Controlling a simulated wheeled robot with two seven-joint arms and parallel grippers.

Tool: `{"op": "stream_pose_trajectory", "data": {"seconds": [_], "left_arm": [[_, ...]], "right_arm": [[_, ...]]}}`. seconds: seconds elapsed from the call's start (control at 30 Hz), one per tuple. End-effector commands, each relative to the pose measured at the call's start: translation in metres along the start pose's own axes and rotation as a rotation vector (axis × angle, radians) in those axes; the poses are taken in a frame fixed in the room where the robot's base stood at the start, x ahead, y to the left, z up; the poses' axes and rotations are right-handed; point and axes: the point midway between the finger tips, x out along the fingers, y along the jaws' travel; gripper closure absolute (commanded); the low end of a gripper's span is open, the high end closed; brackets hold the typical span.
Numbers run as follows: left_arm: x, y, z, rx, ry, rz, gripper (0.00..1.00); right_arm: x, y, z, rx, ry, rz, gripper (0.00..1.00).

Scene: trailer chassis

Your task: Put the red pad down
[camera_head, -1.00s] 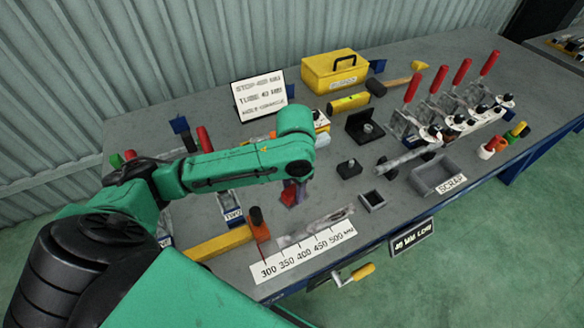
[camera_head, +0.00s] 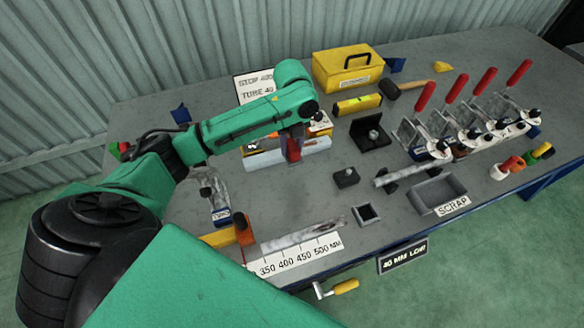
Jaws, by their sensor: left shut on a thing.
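My left gripper (camera_head: 293,153) is shut on a small red pad (camera_head: 294,148), held upright between its fingers. It hangs over the middle of the workbench, at the front side of a pale, low-edged holder (camera_head: 308,160) with small items on it. I cannot tell whether the pad touches the holder or the bench top. The arm and fingers hide part of the pad and the things behind it. My right gripper is not in view.
A black block (camera_head: 346,177), a square tube piece (camera_head: 366,214) and a grey scrap tray (camera_head: 438,191) stand to the right. Red-handled clamps (camera_head: 455,88) line the right side. A yellow toolbox (camera_head: 346,69) is at the back. A millimetre scale (camera_head: 297,256) lies in front.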

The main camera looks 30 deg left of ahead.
Motion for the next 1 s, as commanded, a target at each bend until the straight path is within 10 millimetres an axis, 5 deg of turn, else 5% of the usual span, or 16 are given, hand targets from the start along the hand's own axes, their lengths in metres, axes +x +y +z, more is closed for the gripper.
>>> {"op": "stream_pose_trajectory", "data": {"seconds": [0.1, 0.43, 0.8, 0.83, 0.9, 1.0], "left_arm": [[0.036, 0.001, -0.001, -0.001, 0.004, 0.004, 1.0], [0.098, 0.0, -0.001, -0.001, 0.001, 0.001, 1.0], [0.108, 0.0, 0.0, -0.001, -0.002, -0.001, 1.0], [0.109, 0.0, 0.0, -0.001, -0.001, -0.001, 0.56], [0.108, 0.0, 0.0, -0.001, -0.001, -0.001, 0.3], [0.108, 0.0, 0.0, -0.001, -0.001, -0.001, 0.3]], "right_arm": [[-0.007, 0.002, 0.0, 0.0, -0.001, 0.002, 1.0], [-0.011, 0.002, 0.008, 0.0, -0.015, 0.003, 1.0], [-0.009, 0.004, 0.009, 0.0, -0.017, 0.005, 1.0], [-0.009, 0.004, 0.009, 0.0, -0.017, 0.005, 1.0], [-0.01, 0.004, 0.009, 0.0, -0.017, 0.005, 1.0], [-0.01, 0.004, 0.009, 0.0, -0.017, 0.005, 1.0]]}}
